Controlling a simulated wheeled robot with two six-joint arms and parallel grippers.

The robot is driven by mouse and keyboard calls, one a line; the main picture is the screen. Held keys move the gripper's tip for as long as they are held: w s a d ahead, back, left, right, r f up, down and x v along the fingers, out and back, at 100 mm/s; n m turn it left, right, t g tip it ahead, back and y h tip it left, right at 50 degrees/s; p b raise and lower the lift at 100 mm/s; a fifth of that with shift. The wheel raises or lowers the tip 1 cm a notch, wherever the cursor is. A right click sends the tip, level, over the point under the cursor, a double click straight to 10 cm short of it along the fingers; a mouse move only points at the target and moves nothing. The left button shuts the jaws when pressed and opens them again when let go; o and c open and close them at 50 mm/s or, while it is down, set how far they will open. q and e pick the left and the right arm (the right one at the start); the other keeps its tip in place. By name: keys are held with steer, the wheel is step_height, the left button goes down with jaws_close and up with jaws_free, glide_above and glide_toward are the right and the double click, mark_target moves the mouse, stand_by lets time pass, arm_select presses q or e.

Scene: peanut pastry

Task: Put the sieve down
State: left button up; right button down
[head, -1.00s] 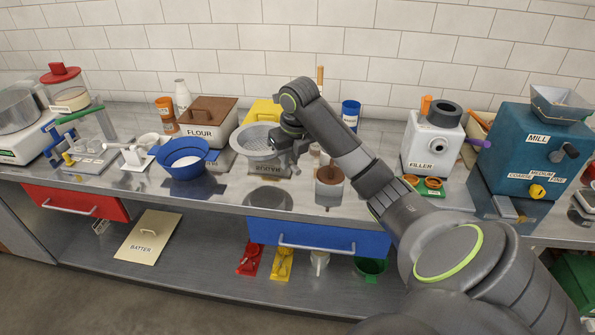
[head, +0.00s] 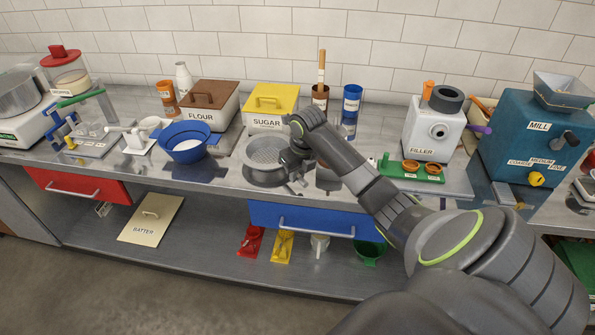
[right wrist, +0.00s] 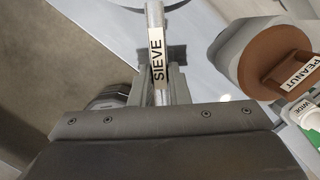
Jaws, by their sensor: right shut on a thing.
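The sieve is a round grey mesh bowl (head: 267,155) low over the steel counter, left of my right gripper. Its dark reflection shows right beneath it; I cannot tell whether it touches the counter. My right gripper (head: 293,163) is shut on the sieve's handle, which shows in the right wrist view (right wrist: 154,42) with a SIEVE label between the fingers. The fingertips are partly hidden in the head view by my own wrist. My left gripper is not in view.
A blue bowl (head: 183,146) stands to the left. The flour box (head: 205,115) and yellow sugar box (head: 267,119) stand behind. A brown-lidded peanut container (right wrist: 275,55) shows beside the gripper. Green tray (head: 433,178), filler (head: 431,135) and mill (head: 530,125) are to the right.

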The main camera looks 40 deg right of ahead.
steer(key=shift+f+b, duration=0.2)
steer(key=shift+b, duration=0.1)
steer(key=c, duration=1.4)
jaws_free()
steer(key=shift+r, duration=0.1)
steer(key=shift+r, duration=0.1)
steer(key=shift+r+p, duration=0.2)
steer(key=shift+p, duration=0.15)
steer(key=b+v, duration=0.2)
steer(key=v, duration=0.9)
steer(key=shift+s+r, duration=0.15)
steer(key=shift+r, duration=0.2)
steer(key=shift+f, duration=0.1)
